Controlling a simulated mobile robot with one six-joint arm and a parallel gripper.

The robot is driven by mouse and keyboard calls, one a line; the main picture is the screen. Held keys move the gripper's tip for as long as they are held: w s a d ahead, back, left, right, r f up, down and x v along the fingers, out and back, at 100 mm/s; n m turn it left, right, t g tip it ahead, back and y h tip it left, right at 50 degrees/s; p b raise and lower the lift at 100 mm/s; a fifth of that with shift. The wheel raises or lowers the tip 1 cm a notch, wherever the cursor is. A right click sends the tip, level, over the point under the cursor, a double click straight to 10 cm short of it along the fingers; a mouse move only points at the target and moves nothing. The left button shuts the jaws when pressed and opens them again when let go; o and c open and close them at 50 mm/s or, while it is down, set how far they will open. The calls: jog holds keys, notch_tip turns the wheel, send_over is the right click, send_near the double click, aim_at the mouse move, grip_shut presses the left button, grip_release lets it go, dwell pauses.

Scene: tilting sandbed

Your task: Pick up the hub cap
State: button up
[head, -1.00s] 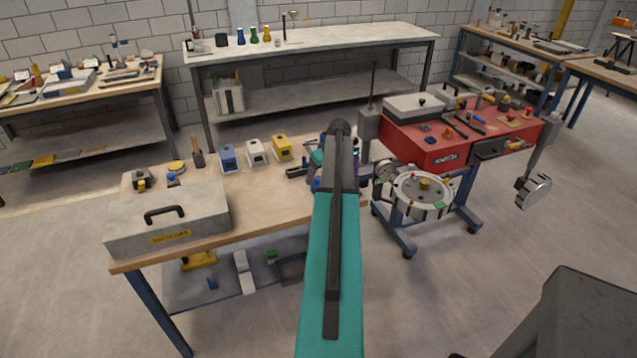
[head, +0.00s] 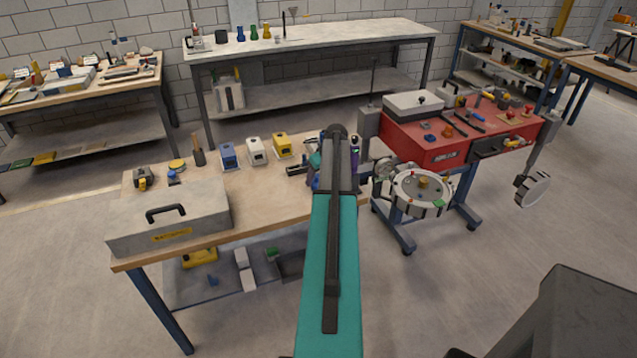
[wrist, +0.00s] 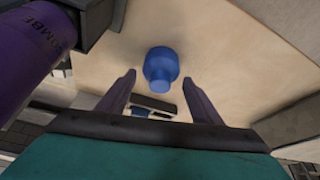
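A blue round piece with a wide body and a narrower end (wrist: 161,68) is on the pale wooden tabletop in the wrist view. It looks like the hub cap, though I cannot be sure. My gripper (wrist: 159,78) is open, with its two purple-grey fingers apart and nothing visibly held. The blue piece shows between and just beyond the fingertips. In the head view my teal arm hides most of that spot; a bit of blue (head: 316,183) shows at its left edge. A round pale dish with a brass-coloured centre (head: 424,183) stands to the right.
A purple cylinder with lettering (wrist: 28,60) stands close to the left of my gripper. The wooden bench (head: 262,195) carries a grey toolbox (head: 180,212) and blue, white and yellow blocks (head: 256,151). A red tool cart (head: 425,148) is at the right.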

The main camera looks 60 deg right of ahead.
jog(key=c, duration=0.9)
jog(key=shift+o, duration=0.2)
jog(key=shift+r, duration=0.15)
jog(key=shift+r+b, duration=1.55)
jog(key=shift+r, duration=3.3)
